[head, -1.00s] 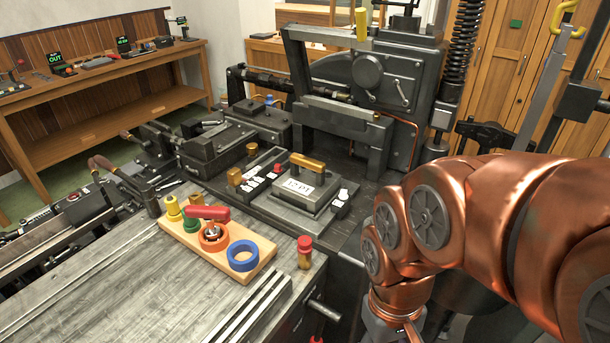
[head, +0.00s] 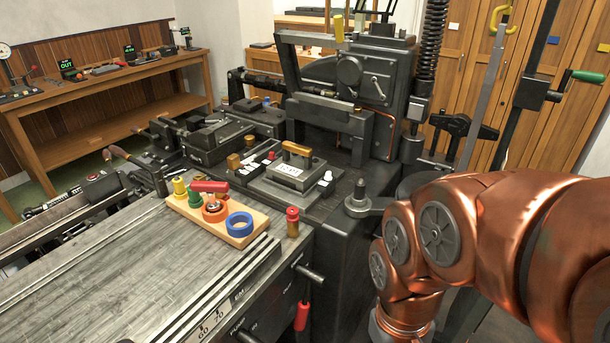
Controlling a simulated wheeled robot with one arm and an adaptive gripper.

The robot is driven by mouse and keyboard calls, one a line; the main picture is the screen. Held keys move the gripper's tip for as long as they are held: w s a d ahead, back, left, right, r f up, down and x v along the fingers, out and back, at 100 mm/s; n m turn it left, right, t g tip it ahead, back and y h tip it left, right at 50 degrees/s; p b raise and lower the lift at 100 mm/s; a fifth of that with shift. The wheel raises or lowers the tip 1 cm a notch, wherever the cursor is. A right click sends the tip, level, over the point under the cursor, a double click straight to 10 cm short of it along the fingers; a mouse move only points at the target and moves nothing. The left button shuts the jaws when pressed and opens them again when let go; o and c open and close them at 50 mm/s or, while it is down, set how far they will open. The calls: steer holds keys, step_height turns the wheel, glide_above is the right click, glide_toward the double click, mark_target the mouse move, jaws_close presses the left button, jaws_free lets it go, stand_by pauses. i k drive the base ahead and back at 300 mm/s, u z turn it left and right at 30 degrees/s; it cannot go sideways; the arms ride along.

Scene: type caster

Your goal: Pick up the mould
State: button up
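What looks like the mould (head: 284,179) is a dark grey metal block with a brass handle on top and a white label, its text partly readable. It sits flat on the bed of the black casting machine, in the middle of the head view, and nothing holds it. My copper arm enters from the right and bends down at the lower right, to the right of the mould and apart from it. My gripper is out of view below the bottom edge, so its fingers cannot be seen.
A wooden tray (head: 246,239) with coloured rings and knobs stands on the metal bench (head: 130,265). A red-capped brass piece (head: 292,222) stands beside it. The machine's upright frame (head: 352,85) rises behind the mould. A grey post (head: 359,195) stands between mould and arm.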

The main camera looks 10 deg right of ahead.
mark_target(297, 170)
steer(key=z, duration=0.6)
steer(key=i, duration=0.75)
steer(key=u, duration=2.1)
